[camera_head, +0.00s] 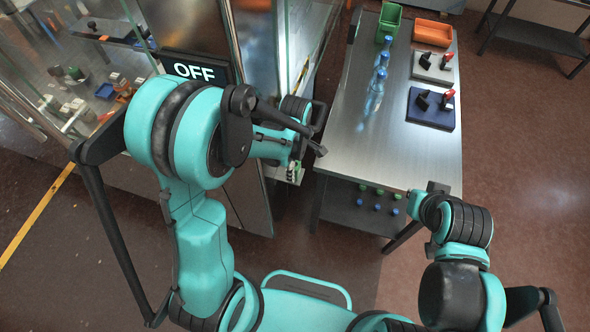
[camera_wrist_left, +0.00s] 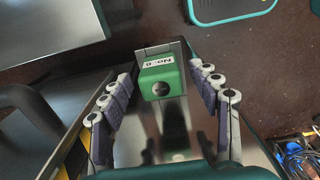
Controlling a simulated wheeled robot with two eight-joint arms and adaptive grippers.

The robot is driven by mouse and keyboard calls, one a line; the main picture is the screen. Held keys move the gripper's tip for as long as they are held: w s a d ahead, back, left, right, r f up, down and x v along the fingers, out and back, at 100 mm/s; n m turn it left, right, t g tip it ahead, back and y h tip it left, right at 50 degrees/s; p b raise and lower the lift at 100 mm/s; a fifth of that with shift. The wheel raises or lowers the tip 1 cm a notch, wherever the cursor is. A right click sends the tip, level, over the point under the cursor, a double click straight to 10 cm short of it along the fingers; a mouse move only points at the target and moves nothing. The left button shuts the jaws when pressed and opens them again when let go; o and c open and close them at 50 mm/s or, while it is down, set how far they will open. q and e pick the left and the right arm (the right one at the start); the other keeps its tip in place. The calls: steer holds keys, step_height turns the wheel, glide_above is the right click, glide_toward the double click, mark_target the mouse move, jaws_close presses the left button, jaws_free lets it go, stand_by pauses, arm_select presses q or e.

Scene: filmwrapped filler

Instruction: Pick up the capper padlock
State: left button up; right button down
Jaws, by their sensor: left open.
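My left gripper (camera_wrist_left: 161,72) is open, with one finger on each side of the padlock and gaps between fingers and padlock. In the head view, my left gripper (camera_head: 298,160) is at the machine's corner beside the table, and my arm hides most of that spot. My right arm's end (camera_head: 432,203) is in front of the table, and its fingers cannot be made out.
A steel table (camera_head: 385,150) holds blue-capped bottles (camera_head: 373,95), a green crate (camera_head: 390,15), an orange tray (camera_head: 432,33) and two fixtures on bases (camera_head: 431,112). A glass-walled machine with an OFF sign (camera_head: 195,70) stands left. Open floor lies right.

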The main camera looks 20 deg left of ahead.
arm_select(q)
steer(key=shift+f, duration=0.9)
steer(key=shift+s, duration=0.1)
jaws_close()
